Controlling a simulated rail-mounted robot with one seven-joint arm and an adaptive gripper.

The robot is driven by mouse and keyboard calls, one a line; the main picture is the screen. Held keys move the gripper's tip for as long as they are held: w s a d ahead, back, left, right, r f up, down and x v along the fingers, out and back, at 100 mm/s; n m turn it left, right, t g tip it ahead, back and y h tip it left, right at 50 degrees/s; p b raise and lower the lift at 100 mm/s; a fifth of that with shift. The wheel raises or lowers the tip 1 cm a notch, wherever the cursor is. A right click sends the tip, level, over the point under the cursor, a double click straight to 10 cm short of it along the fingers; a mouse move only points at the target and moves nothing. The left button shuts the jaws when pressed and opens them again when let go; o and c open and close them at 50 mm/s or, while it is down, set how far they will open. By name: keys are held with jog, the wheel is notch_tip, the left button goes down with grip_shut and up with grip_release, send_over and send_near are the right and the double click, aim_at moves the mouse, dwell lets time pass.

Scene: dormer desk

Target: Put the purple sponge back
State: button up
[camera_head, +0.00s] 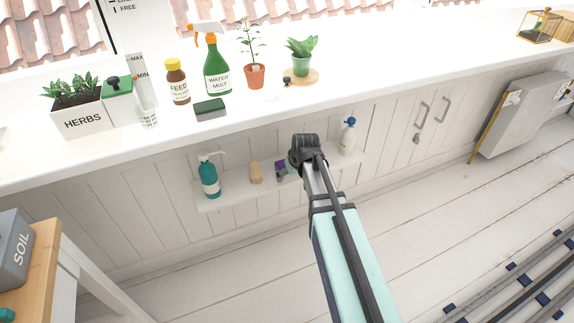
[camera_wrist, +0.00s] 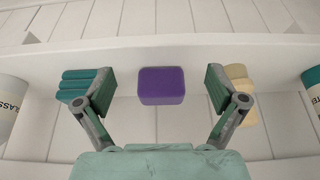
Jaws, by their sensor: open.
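The purple sponge (camera_wrist: 161,86) sits on the low white shelf (camera_wrist: 285,41), centred between my gripper's fingers in the wrist view. There is a clear gap on each side of it, and neither finger touches it. In the head view the purple sponge (camera_head: 281,173) is small and partly hidden beside my gripper (camera_head: 297,158). My gripper is open and empty, in front of the shelf below the counter.
On the shelf, a teal ribbed item (camera_wrist: 78,83) and a beige item (camera_wrist: 240,88) flank the fingers closely. A teal pump bottle (camera_head: 209,178) and a white blue-capped bottle (camera_head: 348,139) stand farther out. The white counter (camera_head: 350,85) overhangs the shelf.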

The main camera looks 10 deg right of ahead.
jog(key=s+a+f+m+g, duration=0.1)
jog(key=s+f+g, duration=0.2)
jog(key=s+f, duration=0.95)
jog(key=s+f+g, duration=0.4)
jog(key=s+f, duration=0.5)
jog(key=s, duration=0.6)
jog(key=s+f+g, duration=0.3)
jog(key=s, duration=1)
jog(key=s+f+m+g+h, duration=0.1)
jog(key=s+f+g, duration=0.2)
jog(key=s, duration=1)
jog(key=shift+s+a+f+g, duration=0.3)
jog(key=shift+f+g, duration=0.1)
jog(key=shift+g, duration=0.1)
jog(key=w+r+t+p, duration=0.2)
jog(key=w+r+p, duration=0.1)
jog(key=r+p, duration=1.2)
jog(key=p, duration=0.4)
jog(key=shift+w+r+t, duration=0.3)
jog(key=shift+w+t, duration=0.1)
jog(key=shift+d, duration=0.1)
